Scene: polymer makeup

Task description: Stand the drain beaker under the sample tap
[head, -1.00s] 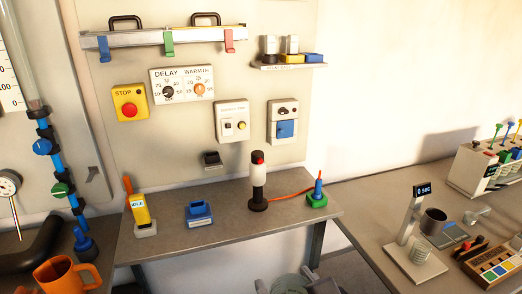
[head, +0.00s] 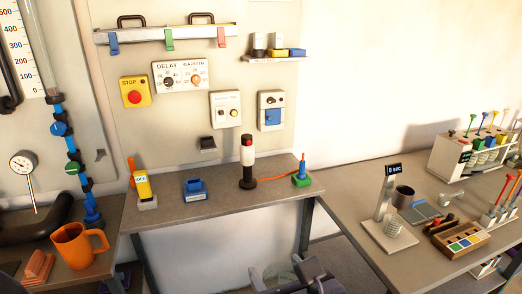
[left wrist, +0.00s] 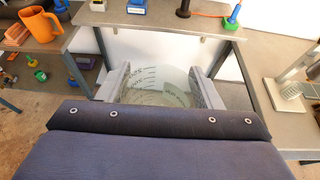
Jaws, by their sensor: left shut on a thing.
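The clear glass drain beaker (left wrist: 160,84), with dark graduation marks, is held between the two fingers of my left gripper (left wrist: 160,92). It also shows at the bottom of the head view (head: 279,272), partly cut off and partly hidden by my left gripper (head: 305,272). The beaker is in front of and below the bench edge, clear of any surface that I can see. A vertical pipe at the left of the head view carries a blue-handled valve (head: 60,129) and a green-handled valve (head: 73,168). I cannot tell which is the sample tap. My right gripper is out of view.
An orange mug (head: 72,247) stands on the left bench below the pipe. The middle bench (head: 225,214) holds a yellow device, a blue block and a black-and-white post with a red light. The right bench (head: 350,205) holds a scale, a grey cup and racks.

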